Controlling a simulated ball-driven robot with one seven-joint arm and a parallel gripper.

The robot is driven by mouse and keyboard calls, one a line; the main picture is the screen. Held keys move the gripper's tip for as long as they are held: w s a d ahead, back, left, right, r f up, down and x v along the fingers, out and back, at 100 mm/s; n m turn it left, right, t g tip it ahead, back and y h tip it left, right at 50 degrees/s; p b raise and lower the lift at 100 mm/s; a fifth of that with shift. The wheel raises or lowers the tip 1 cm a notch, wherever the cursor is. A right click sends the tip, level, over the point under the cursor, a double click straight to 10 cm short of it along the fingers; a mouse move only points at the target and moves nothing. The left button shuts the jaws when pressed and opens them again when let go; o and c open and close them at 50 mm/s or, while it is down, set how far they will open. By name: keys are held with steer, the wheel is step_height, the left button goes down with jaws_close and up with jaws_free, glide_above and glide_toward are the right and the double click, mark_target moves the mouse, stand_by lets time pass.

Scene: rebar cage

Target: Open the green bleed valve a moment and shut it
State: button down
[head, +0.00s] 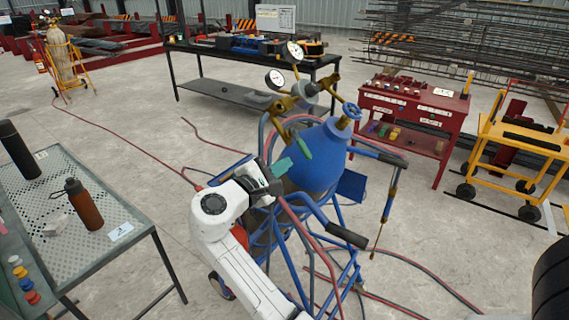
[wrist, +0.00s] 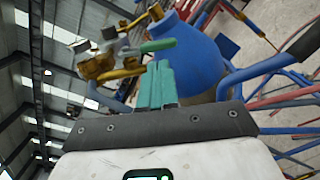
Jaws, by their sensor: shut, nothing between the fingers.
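The green bleed valve handle (head: 304,147) is a short green lever on the brass fittings (head: 288,106) above the blue gas cylinder (head: 322,155). It also shows in the wrist view (wrist: 158,45), just beyond my fingertips, pointing right from the brass body (wrist: 105,62). My gripper (head: 284,166) has teal fingers and is just left of and below the lever in the head view. In the wrist view my gripper (wrist: 157,68) is shut and empty, its tips close to the lever; whether they touch it I cannot tell.
Two pressure gauges (head: 275,79) stand above the fittings. A blue handwheel (head: 351,111) is on the right. The blue cart frame (head: 345,268) and red hoses (head: 420,268) surround the cylinder. A perforated table (head: 105,205) with bottles stands left; a red cabinet (head: 410,115) stands behind right.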

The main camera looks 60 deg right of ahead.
steer(key=a+b, duration=0.1)
steer(key=a, duration=0.7)
steer(key=shift+w+a, duration=0.2)
steer(key=shift+w, duration=0.15)
steer(key=s+a+f+m+t+y, duration=0.15)
steer(key=s+f+y, duration=0.3)
steer(key=f, duration=0.65)
steer(key=s+a+f+m+t+y, duration=0.15)
steer(key=s+f+y, duration=0.35)
steer(key=f, duration=0.6)
steer(key=s+a+f+m+y, duration=0.3)
steer(key=s+a+f+y, duration=0.4)
steer(key=s+a, duration=0.4)
steer(key=shift+s+a+f+m, duration=0.15)
steer(key=shift+s+f+m, duration=0.05)
steer(key=shift+s+m, duration=0.2)
steer(key=c, duration=1.8)
jaws_free()
steer(key=shift+y, duration=0.25)
